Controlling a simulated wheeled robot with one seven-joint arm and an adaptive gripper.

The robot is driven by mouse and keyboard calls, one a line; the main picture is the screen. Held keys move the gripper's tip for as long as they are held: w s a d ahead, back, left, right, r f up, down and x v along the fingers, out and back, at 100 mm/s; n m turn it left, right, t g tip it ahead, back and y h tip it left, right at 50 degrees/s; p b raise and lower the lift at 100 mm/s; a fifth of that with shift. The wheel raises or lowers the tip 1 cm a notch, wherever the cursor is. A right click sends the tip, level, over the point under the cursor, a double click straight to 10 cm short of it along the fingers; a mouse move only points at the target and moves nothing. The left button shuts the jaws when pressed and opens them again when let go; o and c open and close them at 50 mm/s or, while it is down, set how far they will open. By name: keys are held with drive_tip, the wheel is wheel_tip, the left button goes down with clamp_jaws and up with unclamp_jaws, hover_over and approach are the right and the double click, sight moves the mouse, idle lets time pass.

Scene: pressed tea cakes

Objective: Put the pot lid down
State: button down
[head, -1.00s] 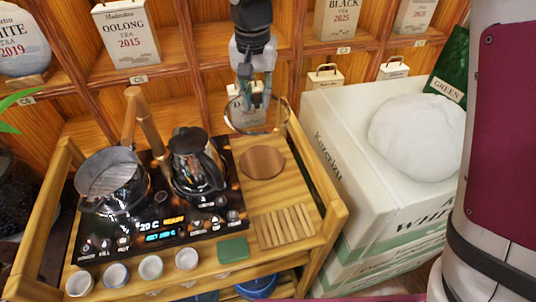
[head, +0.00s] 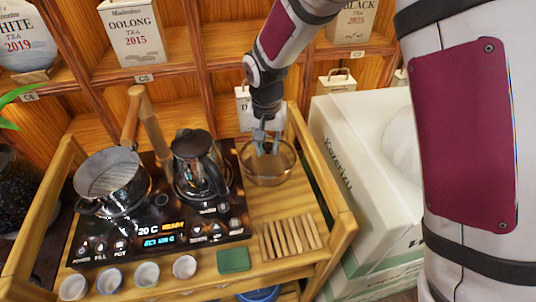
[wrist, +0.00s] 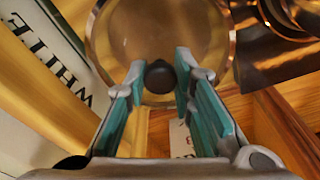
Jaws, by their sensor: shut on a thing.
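The pot lid (head: 253,172) is a clear glass disc with a thin rim and a dark round knob (wrist: 160,77). My gripper (head: 267,148) is above it, pointing down, with its teal-padded fingers shut on the knob. The wrist view shows the lid (wrist: 112,35) spreading out beyond the fingertips (wrist: 160,80). The lid is over the round brown pad at the right of the tea cart, and brown shows through its glass. I cannot tell whether the lid touches the pad.
A dark-lidded kettle (head: 198,170) stands on the hob (head: 160,230), left of the lid. A slatted wooden rack (head: 290,237), a green block (head: 234,260) and several small cups (head: 147,273) are in front. A cart rail (head: 325,185) and white boxes (head: 372,150) are to the right.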

sight(268, 150)
drive_tip(key=shift+f, duration=2.05)
drive_tip(key=shift+f, duration=0.15)
drive_tip(key=c, duration=1.4)
unclamp_jaws()
drive_tip(key=shift+o, duration=0.2)
drive_tip(key=r, duration=0.7)
drive_tip(key=s+r, duration=0.1)
drive_tip(key=r, duration=0.3)
drive_tip(key=shift+s+a+r, duration=0.1)
drive_tip(key=shift+r, duration=0.55)
